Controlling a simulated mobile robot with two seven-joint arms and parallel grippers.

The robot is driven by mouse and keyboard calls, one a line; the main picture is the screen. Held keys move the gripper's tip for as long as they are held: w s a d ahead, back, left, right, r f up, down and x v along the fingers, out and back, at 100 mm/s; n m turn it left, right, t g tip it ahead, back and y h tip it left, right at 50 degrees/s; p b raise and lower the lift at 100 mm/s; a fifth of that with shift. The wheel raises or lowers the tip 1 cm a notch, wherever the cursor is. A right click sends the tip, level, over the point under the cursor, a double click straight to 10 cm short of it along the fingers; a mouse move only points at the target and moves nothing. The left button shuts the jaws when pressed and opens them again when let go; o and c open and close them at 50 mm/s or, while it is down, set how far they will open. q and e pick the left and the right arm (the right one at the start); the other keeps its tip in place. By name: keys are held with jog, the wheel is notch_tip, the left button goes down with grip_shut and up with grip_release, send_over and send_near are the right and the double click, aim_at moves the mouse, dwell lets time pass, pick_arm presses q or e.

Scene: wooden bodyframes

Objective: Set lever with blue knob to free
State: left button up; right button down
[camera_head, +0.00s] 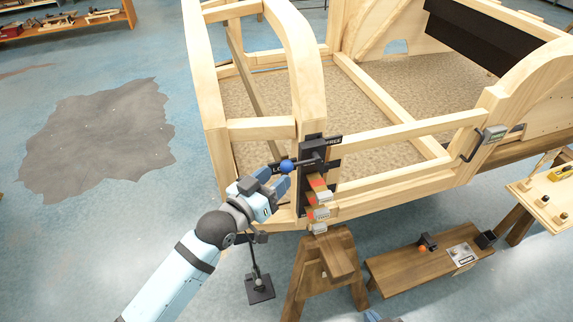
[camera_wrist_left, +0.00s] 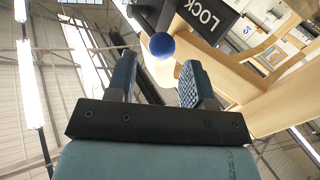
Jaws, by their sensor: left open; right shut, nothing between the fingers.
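The blue knob (camera_head: 286,166) is on the end of a dark lever (camera_head: 305,160) mounted on a black panel (camera_head: 309,193) on the wooden frame's front post. A FREE label (camera_head: 333,141) is at the panel's upper right. My left gripper (camera_head: 277,183) is open just below and left of the knob. In the left wrist view the knob (camera_wrist_left: 161,45) is just beyond and between the open fingertips (camera_wrist_left: 158,75), with a LOCK label (camera_wrist_left: 205,15) to its right. Only a small blue tip of what seems my right gripper (camera_head: 371,316) shows at the bottom edge of the head view.
Several red-marked levers with grey ends (camera_head: 318,213) sit close below the knob on the same post. A sawhorse (camera_head: 328,262) and a low wooden bench (camera_head: 425,263) stand below the frame. Open floor (camera_head: 100,235) is at the left.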

aim_at(283, 171)
pick_arm(q)
jog(key=x, duration=0.5)
grip_shut()
